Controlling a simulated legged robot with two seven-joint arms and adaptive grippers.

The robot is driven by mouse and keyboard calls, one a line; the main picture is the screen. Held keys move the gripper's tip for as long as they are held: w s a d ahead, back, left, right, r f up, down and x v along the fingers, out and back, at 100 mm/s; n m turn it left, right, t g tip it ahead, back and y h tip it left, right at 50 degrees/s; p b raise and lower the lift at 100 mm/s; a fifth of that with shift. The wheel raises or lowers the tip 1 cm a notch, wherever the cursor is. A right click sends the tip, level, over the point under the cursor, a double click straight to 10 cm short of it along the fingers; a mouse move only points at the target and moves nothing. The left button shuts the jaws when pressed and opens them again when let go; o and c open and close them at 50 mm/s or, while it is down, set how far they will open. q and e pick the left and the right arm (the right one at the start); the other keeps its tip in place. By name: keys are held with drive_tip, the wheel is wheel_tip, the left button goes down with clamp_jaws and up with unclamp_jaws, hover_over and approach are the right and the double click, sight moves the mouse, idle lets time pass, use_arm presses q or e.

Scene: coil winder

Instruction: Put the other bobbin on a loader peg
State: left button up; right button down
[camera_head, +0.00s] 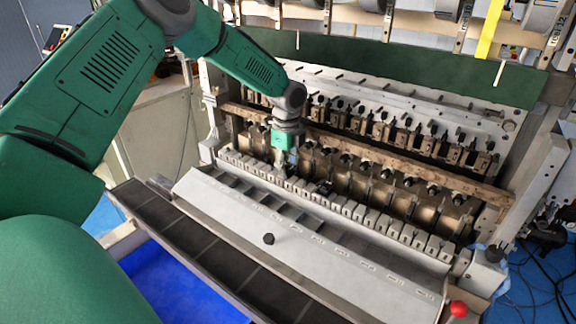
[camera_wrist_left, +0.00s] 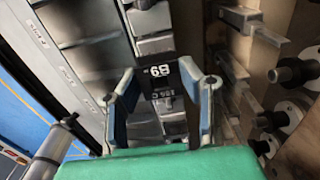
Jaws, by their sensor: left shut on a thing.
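My left gripper (camera_head: 286,168) reaches down over the row of pale blocks (camera_head: 365,215) along the front of the coil winder. In the left wrist view its two fingers (camera_wrist_left: 165,95) are closed on a dark piece marked B9 (camera_wrist_left: 162,82), which looks like the bobbin. The bobbin's lower end is hidden, and I cannot tell whether it touches the blocks below. A small dark object (camera_head: 325,187) sits among the blocks, right of the gripper; it is too small to identify. I cannot single out the loader pegs. My right gripper is not in view.
A wooden rail (camera_head: 400,160) and dark spindles (camera_wrist_left: 290,75) stand close behind. A blue bin (camera_head: 180,285) and a red knob (camera_head: 458,309) are at the front.

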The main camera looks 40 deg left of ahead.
use_arm(q)
drive_tip(key=shift+f, duration=0.45)
drive_tip(key=o, duration=0.8)
drive_tip(key=shift+o, duration=0.2)
